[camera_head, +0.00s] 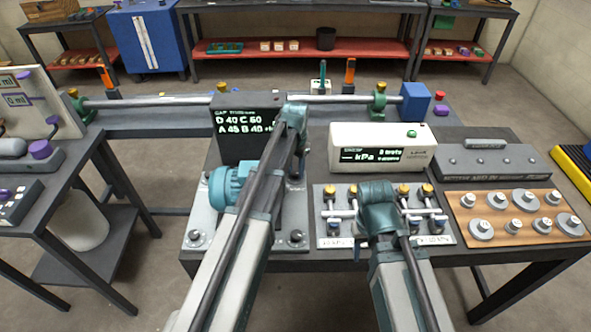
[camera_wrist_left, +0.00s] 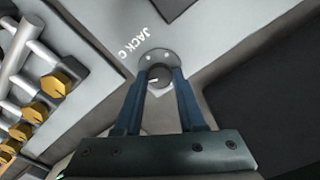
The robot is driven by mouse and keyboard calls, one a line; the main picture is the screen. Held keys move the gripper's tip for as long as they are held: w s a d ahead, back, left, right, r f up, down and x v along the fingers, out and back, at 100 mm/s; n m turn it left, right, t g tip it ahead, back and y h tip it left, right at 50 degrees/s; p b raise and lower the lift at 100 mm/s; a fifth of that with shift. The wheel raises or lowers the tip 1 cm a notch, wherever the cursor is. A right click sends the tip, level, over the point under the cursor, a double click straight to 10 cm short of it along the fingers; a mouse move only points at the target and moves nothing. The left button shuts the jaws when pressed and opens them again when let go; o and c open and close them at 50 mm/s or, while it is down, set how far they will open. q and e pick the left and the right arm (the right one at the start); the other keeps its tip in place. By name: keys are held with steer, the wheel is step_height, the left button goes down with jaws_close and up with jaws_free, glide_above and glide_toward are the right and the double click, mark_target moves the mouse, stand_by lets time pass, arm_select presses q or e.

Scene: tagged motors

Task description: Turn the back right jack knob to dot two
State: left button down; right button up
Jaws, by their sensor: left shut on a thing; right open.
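The back right jack knob (camera_wrist_left: 159,76) is a small round grey knob with a white pointer mark, on a round grey disc with small light dots. The label "JACK C" is printed beside it on the grey base plate (camera_wrist_left: 95,85). In the left wrist view the blue fingers of my left gripper (camera_wrist_left: 160,80) are shut on the knob, one on each side. In the head view my left gripper (camera_head: 296,170) reaches down at the back right of the plate, and the arm hides the knob. My right gripper (camera_head: 377,208) is over the valve panel; its fingers are hidden.
A blue motor (camera_head: 230,185) stands on the plate, left of my left arm. A dark display (camera_head: 245,118) with green letters stands behind. Gold-knobbed valves (camera_head: 403,190), a white kPa meter (camera_head: 383,147) and a wooden weight board (camera_head: 470,213) are to the right.

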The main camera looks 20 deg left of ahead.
mark_target(296, 173)
arm_select(q)
steer(key=n, duration=1)
steer(key=shift+n, duration=0.3)
stand_by(0.4)
steer(key=c, duration=0.5)
jaws_free()
steer(key=shift+r, duration=0.1)
step_height(296, 173, up, 14)
steer(key=p, duration=1.4)
